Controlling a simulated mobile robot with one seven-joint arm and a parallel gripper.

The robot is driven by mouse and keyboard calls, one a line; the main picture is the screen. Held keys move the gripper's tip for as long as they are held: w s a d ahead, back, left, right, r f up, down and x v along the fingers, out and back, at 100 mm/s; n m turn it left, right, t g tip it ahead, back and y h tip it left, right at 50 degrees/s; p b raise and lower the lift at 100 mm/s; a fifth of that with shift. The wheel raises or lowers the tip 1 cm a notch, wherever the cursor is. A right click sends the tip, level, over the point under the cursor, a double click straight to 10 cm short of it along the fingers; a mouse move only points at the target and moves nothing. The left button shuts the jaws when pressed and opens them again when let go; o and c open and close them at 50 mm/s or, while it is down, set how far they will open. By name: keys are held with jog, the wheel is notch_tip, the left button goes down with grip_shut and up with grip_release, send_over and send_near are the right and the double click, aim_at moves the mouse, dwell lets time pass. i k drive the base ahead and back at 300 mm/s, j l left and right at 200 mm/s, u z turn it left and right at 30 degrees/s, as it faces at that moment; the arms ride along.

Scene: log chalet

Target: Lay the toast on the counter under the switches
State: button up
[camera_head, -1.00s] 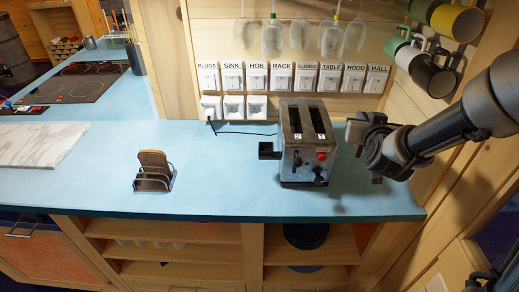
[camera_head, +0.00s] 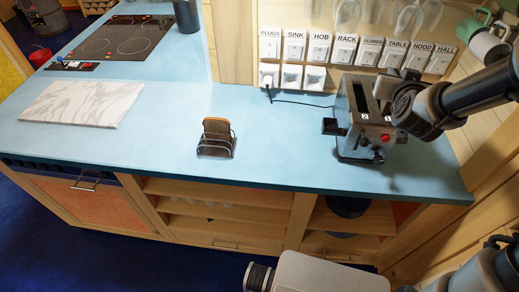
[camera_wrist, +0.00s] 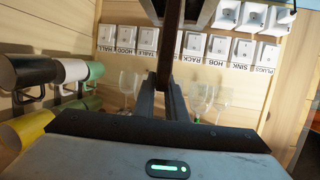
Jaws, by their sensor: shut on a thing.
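My gripper (camera_head: 386,88) is at the top of the metal toaster (camera_head: 362,140), over its right-hand slot. In the wrist view its fingers (camera_wrist: 170,88) are closed on a thin dark brown slab, the toast (camera_wrist: 174,35), seen edge-on. The slab reaches up the picture to the dark toaster body (camera_wrist: 208,12); I cannot tell how far it sits in the slot. A brown slice (camera_head: 217,128) stands upright in a wire rack (camera_head: 215,149) on the blue counter (camera_head: 270,140). The row of labelled switches (camera_head: 343,47) is on the wall behind the toaster.
Glasses (camera_head: 375,12) hang above the switches, and mugs (camera_head: 487,45) hang at the right; both are near my arm. A black cord (camera_head: 300,102) runs from a socket to the toaster. A marble board (camera_head: 85,103) lies at left. The counter between rack and switches is clear.

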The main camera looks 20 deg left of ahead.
aim_at(274, 158)
jog(key=j, duration=1.5)
